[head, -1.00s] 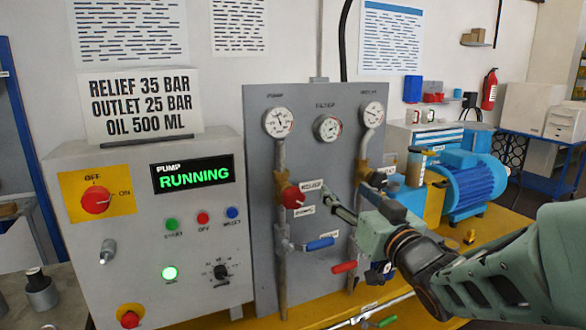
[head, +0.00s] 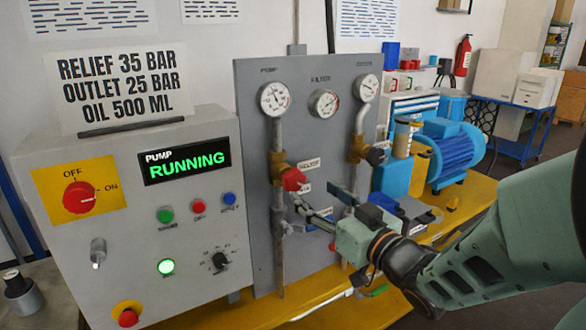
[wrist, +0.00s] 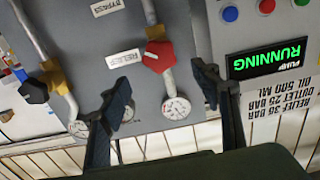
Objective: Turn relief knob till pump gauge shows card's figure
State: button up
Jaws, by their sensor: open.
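The red relief knob (head: 293,179) sits on the pipe below the pump gauge (head: 274,99), beside a "RELIEF" label. The gauge has a white dial; its reading is too small to tell. The card (head: 123,85) reads relief 35 bar, outlet 25 bar, oil 500 ml. My gripper (head: 313,195) is open just in front of and below the knob. In the upside-down wrist view the knob (wrist: 158,56) lies between the lines of my open fingers (wrist: 162,74), apart from both. The pump gauge (wrist: 176,107) also shows there.
The pump display (head: 191,160) reads "RUNNING" on the grey control box. Filter gauge (head: 324,103) and outlet gauge (head: 366,88) share the panel. A dark knob (head: 375,157) is on the outlet pipe. The blue motor (head: 452,157) stands at the right.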

aim_at(298, 180)
jog(key=p+x, duration=0.1)
jog(key=x, duration=0.8)
jog(key=shift+w+a, duration=0.2)
jog(key=shift+a, duration=0.05)
jog(key=shift+c, duration=0.4)
jog(key=c, duration=1.1)
jog(key=m+p, duration=0.1)
jog(key=m, duration=0.2)
jog(key=shift+d+m+p, duration=0.1)
jog(key=shift+m+p, duration=0.3)
jog(key=shift+w+d+m+p, duration=0.1)
jog(key=shift+m+p, duration=0.85)
jog(key=shift+m, duration=1.25)
jog(key=shift+f, duration=0.1)
